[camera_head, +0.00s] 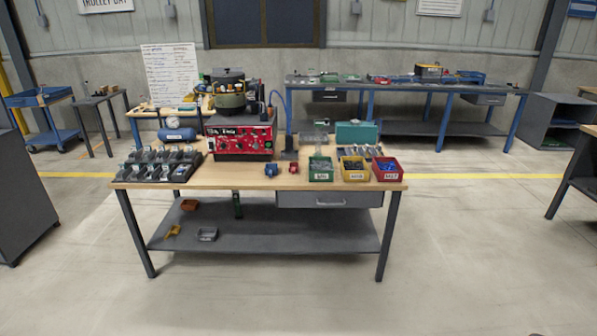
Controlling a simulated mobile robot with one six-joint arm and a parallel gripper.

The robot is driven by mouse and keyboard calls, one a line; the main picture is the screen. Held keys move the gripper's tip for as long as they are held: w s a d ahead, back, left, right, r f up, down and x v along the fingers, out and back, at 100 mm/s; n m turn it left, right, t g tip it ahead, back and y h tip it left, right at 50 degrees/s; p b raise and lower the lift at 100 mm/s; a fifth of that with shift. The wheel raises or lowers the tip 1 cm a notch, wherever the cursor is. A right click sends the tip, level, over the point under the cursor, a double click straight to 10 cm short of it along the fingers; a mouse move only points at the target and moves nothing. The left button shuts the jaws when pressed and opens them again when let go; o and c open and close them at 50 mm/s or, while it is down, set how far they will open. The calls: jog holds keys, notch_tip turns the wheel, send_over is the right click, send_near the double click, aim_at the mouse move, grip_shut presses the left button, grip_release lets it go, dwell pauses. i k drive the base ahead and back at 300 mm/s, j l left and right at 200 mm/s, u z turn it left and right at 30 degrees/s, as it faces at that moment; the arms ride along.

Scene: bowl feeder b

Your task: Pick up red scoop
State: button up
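A small red item (293,168) lies near the front edge of the wooden workbench top (228,179), right of centre. It looks like the red scoop, but it is too small to make out its shape or handle. A similar small blue item (270,170) lies just left of it. My gripper is not in view.
A red bowl feeder unit (240,137) stands behind on the bench. A dark rack of parts (157,167) is at left; green (320,170), yellow (354,170) and red (388,170) bins stand at right. The lower shelf (290,235) holds small items. Floor in front is clear.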

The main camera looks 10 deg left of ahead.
aim_at(293, 168)
jog(key=u, duration=5.6)
jog(key=z, duration=5.15)
jog(key=i+u, duration=0.15)
jog(key=i, duration=0.35)
jog(key=i+u, duration=0.1)
jog(key=i, duration=0.35)
jog(key=i+l+u, duration=0.15)
jog(key=i, duration=0.35)
jog(key=i+l+u, duration=0.15)
jog(key=i, duration=0.3)
jog(key=i+l+u, duration=0.1)
jog(key=i, duration=0.4)
jog(key=i+l+u, duration=0.15)
jog(key=i, duration=0.3)
jog(key=l, duration=0.1)
